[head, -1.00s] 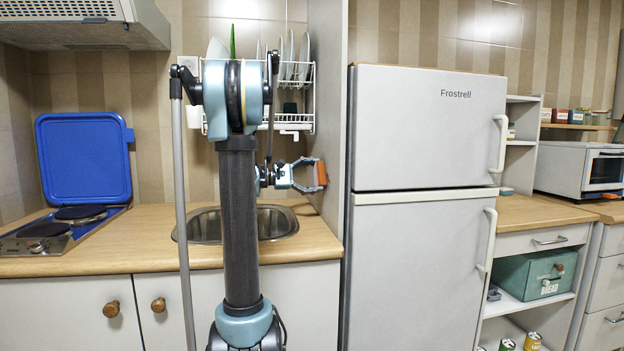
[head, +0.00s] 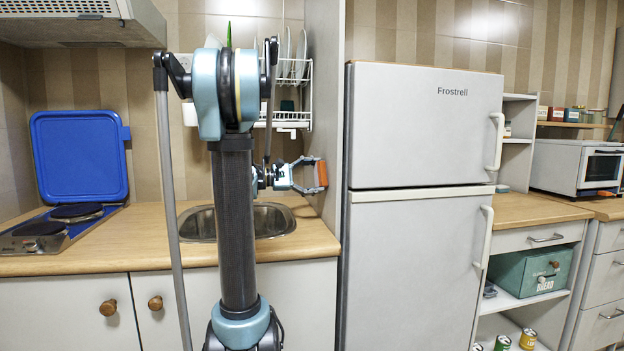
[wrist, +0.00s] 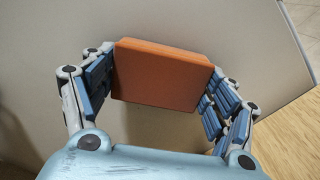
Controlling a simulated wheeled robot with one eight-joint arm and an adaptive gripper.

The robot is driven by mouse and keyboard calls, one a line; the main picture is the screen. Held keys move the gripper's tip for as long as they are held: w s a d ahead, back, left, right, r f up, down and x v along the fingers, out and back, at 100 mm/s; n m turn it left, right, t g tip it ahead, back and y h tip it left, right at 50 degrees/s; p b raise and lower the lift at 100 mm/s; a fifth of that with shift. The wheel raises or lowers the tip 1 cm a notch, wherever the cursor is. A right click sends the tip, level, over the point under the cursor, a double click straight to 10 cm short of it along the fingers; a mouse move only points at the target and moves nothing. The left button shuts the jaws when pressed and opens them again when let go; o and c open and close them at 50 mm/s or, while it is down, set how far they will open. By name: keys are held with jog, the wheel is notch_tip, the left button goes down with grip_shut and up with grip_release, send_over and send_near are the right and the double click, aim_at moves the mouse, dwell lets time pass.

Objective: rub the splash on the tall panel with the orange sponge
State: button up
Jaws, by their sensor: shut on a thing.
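The tall panel (head: 328,95) is a pale upright board between the sink and the fridge. It fills most of the background in the wrist view (wrist: 235,35). My gripper (head: 308,175) is shut on the orange sponge (head: 322,173), with a finger pad on each of its sides in the wrist view (wrist: 160,75). The sponge's broad face is turned toward the panel, at or very close to it; I cannot tell if they touch. No splash shows in either view; it may be hidden behind the sponge.
The sink (head: 268,222) and wooden worktop (head: 150,240) lie below my arm. A dish rack (head: 296,85) with plates hangs above the sink. The fridge (head: 420,240) stands right of the panel. A hob with a raised blue lid (head: 80,155) is at the left.

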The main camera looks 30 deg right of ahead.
aim_at(328, 178)
jog(key=shift+s+a, duration=0.25)
jog(key=shift+s, duration=0.35)
jog(key=shift+s+a, duration=0.2)
jog(key=shift+s, duration=0.45)
jog(key=shift+s+a, duration=0.25)
jog(key=shift+s, duration=0.35)
jog(key=shift+d, duration=0.1)
jog(key=shift+c, duration=0.4)
jog(key=shift+w+d, duration=0.65)
jog(key=shift+w, duration=1.15)
jog(key=shift+w+d, duration=0.6)
jog(key=shift+w, duration=1.2)
jog(key=shift+w+d, duration=0.65)
jog(key=shift+w, duration=1.15)
jog(key=shift+v, duration=3)
jog(key=shift+a, duration=0.15)
jog(key=shift+v, duration=1.35)
